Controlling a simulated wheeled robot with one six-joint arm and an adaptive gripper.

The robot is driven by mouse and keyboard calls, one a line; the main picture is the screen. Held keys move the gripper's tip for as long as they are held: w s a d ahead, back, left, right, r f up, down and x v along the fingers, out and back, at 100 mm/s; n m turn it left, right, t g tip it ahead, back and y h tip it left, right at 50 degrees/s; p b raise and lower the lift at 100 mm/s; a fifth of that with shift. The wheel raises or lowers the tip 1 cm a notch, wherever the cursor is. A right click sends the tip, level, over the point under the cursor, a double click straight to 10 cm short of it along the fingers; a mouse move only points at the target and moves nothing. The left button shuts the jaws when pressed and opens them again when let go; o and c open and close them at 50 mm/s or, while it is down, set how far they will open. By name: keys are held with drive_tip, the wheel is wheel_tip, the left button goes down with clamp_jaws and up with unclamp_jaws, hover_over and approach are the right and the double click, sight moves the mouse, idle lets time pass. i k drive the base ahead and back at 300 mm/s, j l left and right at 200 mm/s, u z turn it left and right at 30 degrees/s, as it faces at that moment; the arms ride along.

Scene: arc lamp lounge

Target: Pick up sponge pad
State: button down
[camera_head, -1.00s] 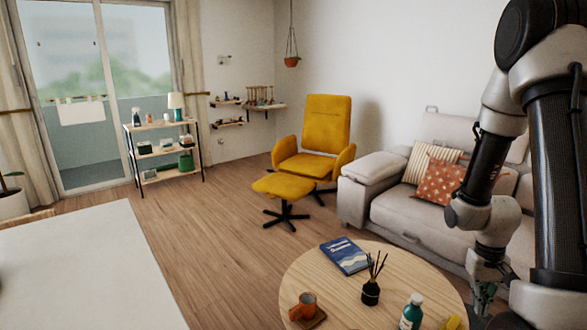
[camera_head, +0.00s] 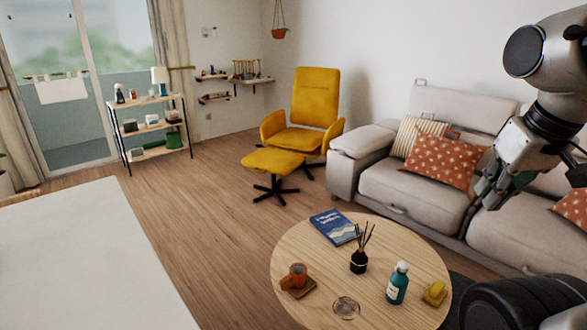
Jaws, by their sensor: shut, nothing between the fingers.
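The sponge pad (camera_head: 435,292) is a small yellow block. It lies near the right edge of the round wooden table (camera_head: 320,255), to the right of a teal bottle. My gripper (camera_head: 488,196) is shut and empty, with its fingers pointing down and to the left. In the picture it shows above and to the right of the sponge pad, in front of the sofa and apart from the table. The sponge pad is in full view.
The teal bottle (camera_head: 397,283) stands close to the sponge pad. The grey sofa (camera_head: 420,185) is behind.

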sight(435, 295)
drive_tip(key=z, duration=0.9)
